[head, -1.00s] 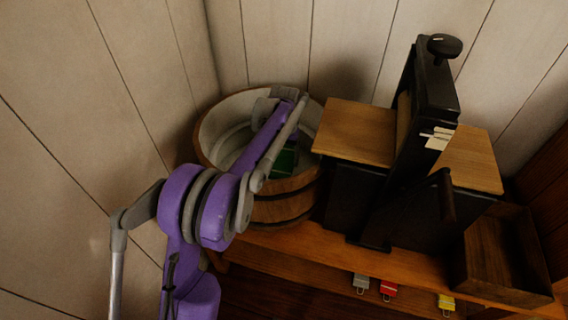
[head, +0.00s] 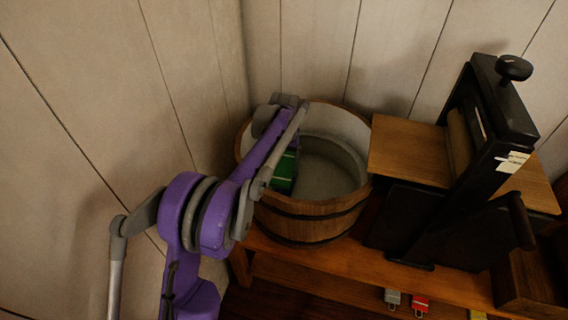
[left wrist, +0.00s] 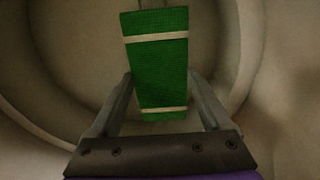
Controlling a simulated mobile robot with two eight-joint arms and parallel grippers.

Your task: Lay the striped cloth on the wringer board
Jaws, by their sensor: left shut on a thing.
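The striped cloth (head: 284,172) is green with pale stripes. It shows at the left part of the wooden tub (head: 310,222), and in the left wrist view it (left wrist: 160,75) hangs between the fingers. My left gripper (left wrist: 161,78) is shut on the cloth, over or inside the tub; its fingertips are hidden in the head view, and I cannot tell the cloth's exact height. The wringer board (head: 408,152) is a bare wooden board to the right of the tub, at the left side of the black wringer (head: 490,130). My right gripper is not in view.
The tub and wringer stand on a wooden bench (head: 350,262) against plank walls. Grey (head: 392,298) and red (head: 420,304) tags hang at the bench's front. A wooden box (head: 530,280) stands at the right. The wringer's crank handle (head: 521,222) sticks out in front.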

